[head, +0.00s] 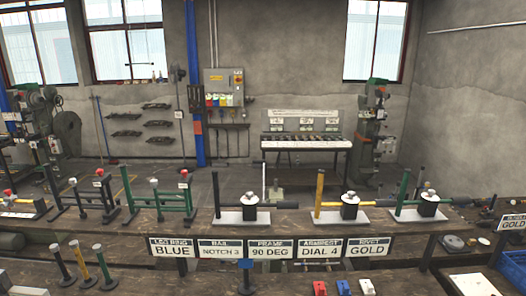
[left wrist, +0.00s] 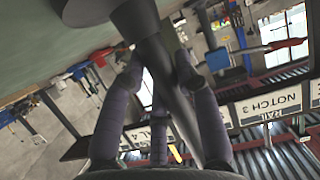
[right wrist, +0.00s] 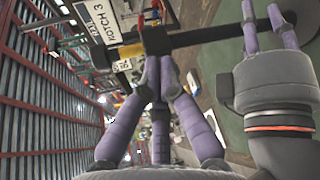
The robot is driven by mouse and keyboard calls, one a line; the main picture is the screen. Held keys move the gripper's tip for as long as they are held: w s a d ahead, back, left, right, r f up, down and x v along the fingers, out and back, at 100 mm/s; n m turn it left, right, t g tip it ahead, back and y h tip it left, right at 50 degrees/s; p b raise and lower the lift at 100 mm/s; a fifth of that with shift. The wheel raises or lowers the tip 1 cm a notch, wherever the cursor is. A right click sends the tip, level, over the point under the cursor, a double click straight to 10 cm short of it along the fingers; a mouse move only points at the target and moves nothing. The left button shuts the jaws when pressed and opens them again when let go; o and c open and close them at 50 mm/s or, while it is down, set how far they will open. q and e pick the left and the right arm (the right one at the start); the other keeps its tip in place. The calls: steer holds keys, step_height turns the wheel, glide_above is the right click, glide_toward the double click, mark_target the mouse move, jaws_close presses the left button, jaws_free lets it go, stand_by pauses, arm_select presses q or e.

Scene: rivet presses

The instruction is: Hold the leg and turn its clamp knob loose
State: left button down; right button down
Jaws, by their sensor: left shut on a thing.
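The leg is a dark tube (left wrist: 160,58) with a wider dark end (left wrist: 132,18) in the left wrist view. My left gripper (left wrist: 160,75) is shut on it, with purple fingers on both sides. In the right wrist view the leg (right wrist: 208,37) runs across the top to my left gripper (right wrist: 262,18) at the right. A dark block (right wrist: 155,40), seemingly the clamp, sits at the leg's left part. My right gripper (right wrist: 159,70) has its fingertips close together at this block. The knob cannot be made out, nor whether the fingers grip it. Neither gripper shows in the head view.
The head view shows a long bench with signs, including a leg ring sign (head: 170,246) reading BLUE. Green frames (head: 160,200) and posts on white plates (head: 242,216) stand on it. Several short posts (head: 82,264) stand at the front left.

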steer(key=shift+a+r, duration=0.6)
steer(key=shift+r, duration=0.25)
steer(key=shift+d+r, duration=0.1)
steer(key=shift+d, duration=0.05)
stand_by(0.4)
steer(key=s, duration=0.6)
steer(key=shift+r, duration=0.15)
stand_by(0.4)
arm_select(q)
steer(key=c, duration=0.8)
jaws_free()
steer(key=shift+r, duration=0.1)
steer(key=shift+c, duration=0.2)
